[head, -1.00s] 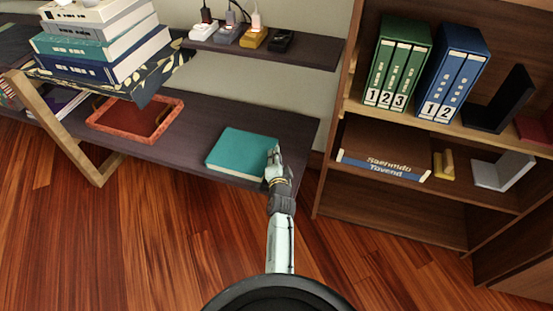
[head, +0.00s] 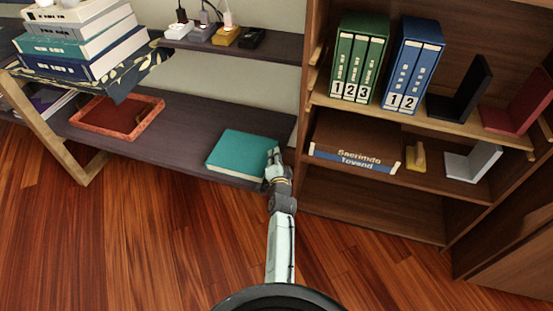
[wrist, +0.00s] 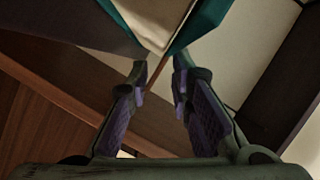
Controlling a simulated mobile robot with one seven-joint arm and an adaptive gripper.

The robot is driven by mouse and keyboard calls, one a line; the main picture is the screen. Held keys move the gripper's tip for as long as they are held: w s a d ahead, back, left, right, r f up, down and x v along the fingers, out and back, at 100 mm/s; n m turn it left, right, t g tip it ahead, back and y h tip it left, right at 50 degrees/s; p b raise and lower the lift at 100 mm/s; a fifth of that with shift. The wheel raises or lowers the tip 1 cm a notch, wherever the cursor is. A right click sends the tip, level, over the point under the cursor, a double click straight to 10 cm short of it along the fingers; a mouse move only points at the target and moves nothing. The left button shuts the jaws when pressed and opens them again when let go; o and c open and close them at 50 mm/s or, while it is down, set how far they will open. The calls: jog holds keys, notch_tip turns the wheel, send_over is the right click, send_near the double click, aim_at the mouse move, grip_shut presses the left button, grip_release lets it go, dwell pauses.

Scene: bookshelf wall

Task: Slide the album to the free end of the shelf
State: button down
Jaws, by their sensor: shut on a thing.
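The album is a flat teal book (head: 241,152) lying on the lower dark shelf (head: 190,128), near its right end. My gripper (head: 274,157) is at the album's front right corner. In the wrist view the album's corner (wrist: 203,22), with teal covers and cream pages, sits at the fingertips of my gripper (wrist: 160,70). The fingers are shut on that corner, with a gap between them lower down. A narrow strip of bare shelf shows right of the album. The album's underside is hidden.
An orange-red tray (head: 117,118) lies left of the album, with bare shelf between. The brown bookcase (head: 310,100) stands close beyond the shelf's right end. Plugs and adapters (head: 224,36) sit on the shelf above. The wooden floor in front is clear.

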jog(key=shift+s+d+f, duration=0.15)
jog(key=shift+d+f, duration=0.15)
jog(key=shift+d, duration=0.15)
jog(key=c, duration=1.8)
grip_release()
jog(key=o, duration=0.4)
jog(key=shift+a+r, duration=0.2)
jog(key=shift+o, duration=0.2)
